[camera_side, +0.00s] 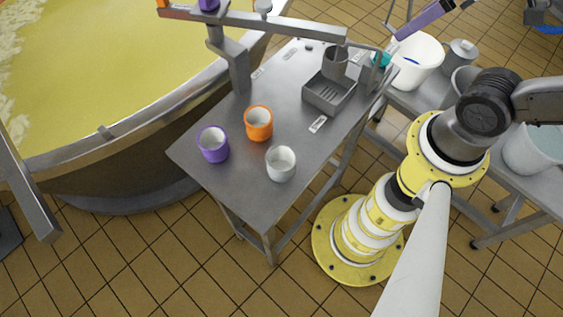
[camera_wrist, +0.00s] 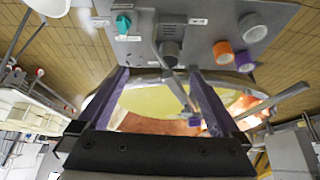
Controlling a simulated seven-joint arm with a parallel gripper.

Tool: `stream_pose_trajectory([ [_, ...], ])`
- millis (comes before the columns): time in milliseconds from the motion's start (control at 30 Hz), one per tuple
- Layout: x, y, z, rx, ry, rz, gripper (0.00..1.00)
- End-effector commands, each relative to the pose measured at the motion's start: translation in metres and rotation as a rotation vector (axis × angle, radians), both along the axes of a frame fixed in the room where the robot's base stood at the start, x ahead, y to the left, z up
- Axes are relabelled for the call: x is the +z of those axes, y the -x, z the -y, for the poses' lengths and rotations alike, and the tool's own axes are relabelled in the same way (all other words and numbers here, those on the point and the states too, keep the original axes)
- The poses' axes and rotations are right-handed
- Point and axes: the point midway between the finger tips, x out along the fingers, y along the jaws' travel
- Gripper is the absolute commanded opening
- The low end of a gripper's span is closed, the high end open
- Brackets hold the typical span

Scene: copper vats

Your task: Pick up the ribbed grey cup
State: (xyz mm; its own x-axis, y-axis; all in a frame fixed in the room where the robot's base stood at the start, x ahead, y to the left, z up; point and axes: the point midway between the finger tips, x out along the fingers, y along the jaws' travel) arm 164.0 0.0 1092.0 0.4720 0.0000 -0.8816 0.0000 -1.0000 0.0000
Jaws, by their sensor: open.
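The grey cup (camera_side: 335,62) stands upright at the far end of the grey slotted tray (camera_side: 328,97) on the metal table; I cannot tell if it is inside the tray or just behind it. In the wrist view the grey cup (camera_wrist: 171,32) shows small at upper middle, beyond the fingers. My gripper (camera_wrist: 158,72) is open and empty, its two purple fingers wide apart. In the side view a purple finger of my gripper (camera_side: 402,35) shows at upper right, apart from the cup and to its right.
An orange cup (camera_side: 258,123), a purple cup (camera_side: 213,145) and a white cup (camera_side: 281,164) stand on the table's (camera_side: 235,185) near half. A teal item (camera_side: 381,59) is right of the grey cup. A metal post (camera_side: 238,70) with an arm rises left. A large vat (camera_side: 150,60) borders the table.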

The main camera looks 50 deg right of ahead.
Motion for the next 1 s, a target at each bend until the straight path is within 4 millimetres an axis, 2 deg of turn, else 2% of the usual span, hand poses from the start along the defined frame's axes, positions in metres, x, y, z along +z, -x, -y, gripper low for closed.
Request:
stream_pose_trajectory([
  [300, 0.001, -0.001, 0.000, -0.058, -0.032, 0.006, 1.00],
  [433, 0.006, -0.010, -0.006, -0.243, -0.169, 0.044, 1.00],
  [567, 0.010, -0.027, -0.020, -0.509, -0.402, 0.059, 1.00],
  [833, -0.005, -0.068, -0.072, -1.060, -0.863, -0.123, 1.00],
  [1000, -0.037, -0.088, -0.120, -1.454, -1.038, -0.340, 1.00],
])
